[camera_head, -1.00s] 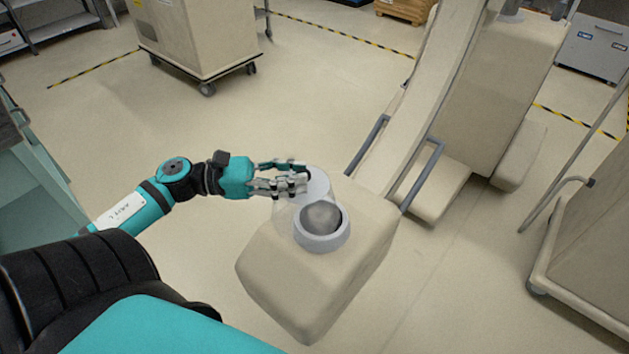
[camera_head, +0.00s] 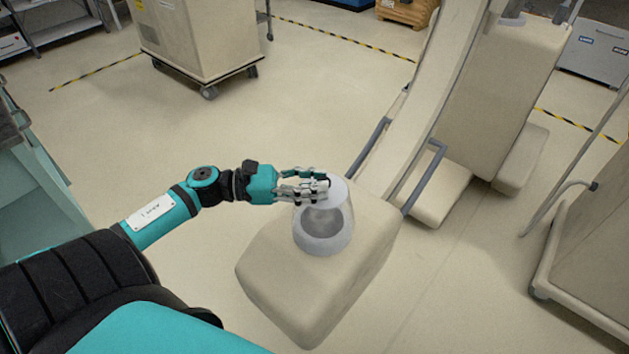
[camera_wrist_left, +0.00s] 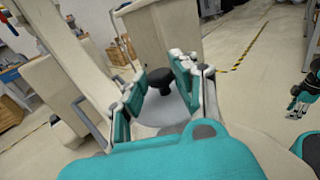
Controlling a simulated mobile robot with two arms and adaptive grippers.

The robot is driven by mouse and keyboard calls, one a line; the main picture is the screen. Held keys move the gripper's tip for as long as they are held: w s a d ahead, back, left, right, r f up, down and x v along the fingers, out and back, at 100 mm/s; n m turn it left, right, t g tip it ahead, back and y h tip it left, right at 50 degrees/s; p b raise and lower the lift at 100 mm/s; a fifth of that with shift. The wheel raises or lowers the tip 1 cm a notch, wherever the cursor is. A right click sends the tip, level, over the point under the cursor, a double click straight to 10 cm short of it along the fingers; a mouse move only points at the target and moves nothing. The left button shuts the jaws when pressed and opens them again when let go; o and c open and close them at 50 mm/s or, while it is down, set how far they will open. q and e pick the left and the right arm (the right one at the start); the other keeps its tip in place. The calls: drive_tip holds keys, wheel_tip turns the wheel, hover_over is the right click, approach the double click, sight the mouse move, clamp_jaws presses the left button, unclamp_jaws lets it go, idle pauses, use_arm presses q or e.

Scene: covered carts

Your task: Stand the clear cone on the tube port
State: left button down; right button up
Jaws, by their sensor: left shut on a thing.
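My left gripper (camera_head: 312,188) is shut on the clear cone (camera_head: 340,212), near its pale grey upper disc. In the left wrist view, the fingers close around a black knob on the grey disc (camera_wrist_left: 172,112). The see-through cone body is upright or nearly so, over the tube port (camera_head: 322,246), a pale grey ring with a dark opening on top of the beige cover. I cannot tell if the cone's lower rim touches the ring. My right gripper (camera_wrist_left: 300,98) seems to show at the right edge of the wrist view, too small to read.
The beige padded housing (camera_head: 285,275) bears the port. A large beige covered arm with blue-grey handles (camera_head: 424,177) rises just behind it on the right. A covered cart (camera_head: 195,40) stands at the back left, another (camera_head: 595,245) on the right. Open floor lies between.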

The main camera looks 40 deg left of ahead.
use_arm(q)
drive_tip(key=c, duration=1)
unclamp_jaws()
drive_tip(key=shift+c, duration=0.2)
use_arm(e)
drive_tip(key=shift+w+r, duration=0.25)
use_arm(q)
drive_tip(key=shift+v, duration=1.05)
drive_tip(key=v, duration=1)
use_arm(e)
drive_tip(key=shift+w+r, duration=0.1)
use_arm(q)
drive_tip(key=shift+r, duration=0.1)
